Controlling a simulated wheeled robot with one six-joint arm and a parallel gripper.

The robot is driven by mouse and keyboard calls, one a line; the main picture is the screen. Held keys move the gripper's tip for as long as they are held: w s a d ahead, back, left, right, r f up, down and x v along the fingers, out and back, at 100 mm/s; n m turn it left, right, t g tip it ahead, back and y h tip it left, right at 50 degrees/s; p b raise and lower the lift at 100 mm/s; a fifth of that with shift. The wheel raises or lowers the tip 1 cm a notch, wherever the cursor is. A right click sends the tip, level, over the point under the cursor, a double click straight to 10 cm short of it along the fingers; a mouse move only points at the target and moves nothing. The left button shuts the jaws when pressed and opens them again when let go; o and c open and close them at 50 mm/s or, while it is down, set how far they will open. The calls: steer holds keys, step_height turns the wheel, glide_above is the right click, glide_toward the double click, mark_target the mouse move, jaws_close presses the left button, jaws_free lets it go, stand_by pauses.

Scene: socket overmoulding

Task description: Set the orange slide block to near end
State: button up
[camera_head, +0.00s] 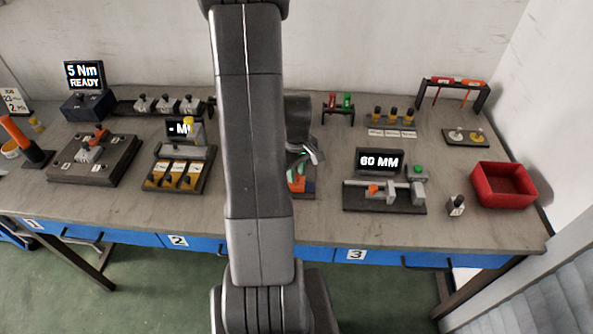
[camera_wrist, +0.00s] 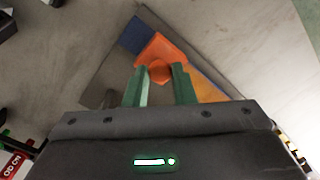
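The orange slide block (camera_wrist: 160,50) sits on a dark plate (camera_wrist: 112,75) in the wrist view, with a blue patch (camera_wrist: 133,37) beside it at upper left and a yellow-orange patch (camera_wrist: 208,90) at lower right. My gripper (camera_wrist: 160,74) points down at it with two green fingers. A round orange knob on the block fills the narrow gap between the fingertips, and the fingers appear closed against it. In the head view the block (camera_head: 301,184) shows just right of my arm, with my gripper (camera_head: 297,172) over it. My arm hides the plate's left part there.
A 60 MM display (camera_head: 380,161) stands behind a slide gauge to the right, which carries another small orange piece (camera_head: 373,189). A red bin (camera_head: 503,184) is farther right. A bench fixture with yellow parts (camera_head: 173,176) is left of my arm.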

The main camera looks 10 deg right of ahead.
jaws_close()
steer(key=shift+s+d+b, duration=0.15)
steer(key=shift+d+b, duration=0.05)
steer(key=shift+d, duration=0.4)
steer(key=shift+s+d+b, duration=0.15)
steer(key=shift+d+b, duration=0.05)
steer(key=shift+d, duration=0.35)
steer(key=shift+a, duration=0.1)
steer(key=shift+o, duration=2)
jaws_free()
steer(key=o, duration=0.3)
steer(key=shift+s+d, duration=0.1)
steer(key=shift+d, duration=0.15)
steer(key=shift+r, duration=0.15)
step_height(320, 180, up, 14)
steer(key=shift+f+b, duration=0.2)
steer(key=shift+b, duration=0.1)
